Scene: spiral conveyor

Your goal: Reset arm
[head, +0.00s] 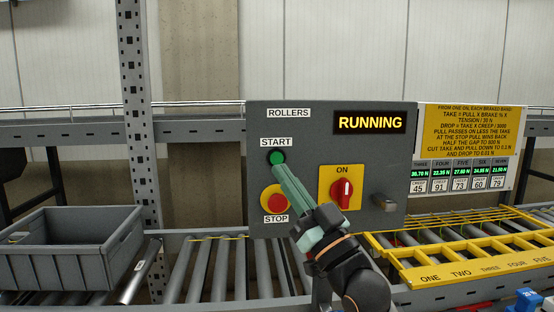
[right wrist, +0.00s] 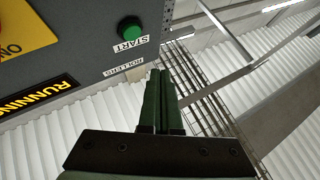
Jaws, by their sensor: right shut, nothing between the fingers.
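My right gripper (head: 281,168) reaches up in front of the grey control box (head: 375,220). Its fingers are shut with nothing between them. In the head view the tips overlap the lower edge of the green START button (head: 277,157). In the right wrist view the fingers (right wrist: 160,74) are together, and the green button (right wrist: 131,29) shows beyond and beside the tips, apart from them in the picture. Whether they touch it I cannot tell. The display (head: 370,122) reads RUNNING. My left gripper is not in view.
A red STOP button (head: 274,200) and a red rotary switch (head: 342,192) marked ON are on the box. A grey crate (head: 70,250) stands at left on the rollers. A yellow labelled frame (head: 480,262) lies at right, below a yellow notice (head: 472,130). A perforated post (head: 134,100) rises at left.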

